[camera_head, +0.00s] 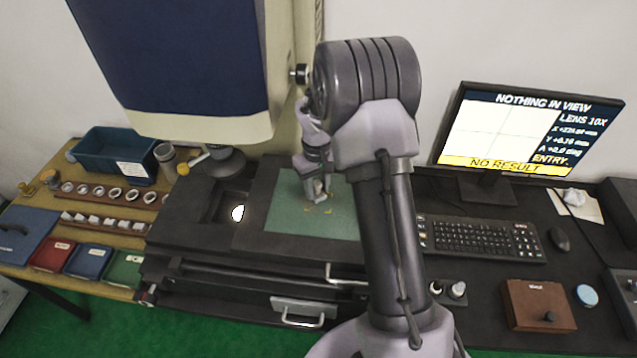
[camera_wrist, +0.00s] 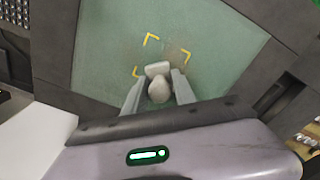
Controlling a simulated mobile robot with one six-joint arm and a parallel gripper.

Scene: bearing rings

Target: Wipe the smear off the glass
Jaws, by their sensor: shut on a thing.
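The green glass plate (camera_head: 285,222) lies on the dark stage in the middle of the head view and fills much of the wrist view (camera_wrist: 110,50). Yellow corner marks (camera_wrist: 151,39) frame a small area on it. A faint brownish patch, likely the smear (camera_wrist: 177,55), shows inside these marks, just beyond my fingertips. My gripper (camera_head: 317,196) points down over the glass. In the wrist view its fingers are shut on a pale, rounded wad (camera_wrist: 158,90). The wad is at or just above the glass; I cannot tell whether it touches.
A big blue and cream machine head (camera_head: 170,60) hangs at upper left. The monitor (camera_head: 530,130) reads "NOTHING IN VIEW". A crumpled white piece (camera_head: 574,197) lies on paper at right. The keyboard (camera_head: 480,238) and wooden box (camera_head: 538,305) stand right of my arm.

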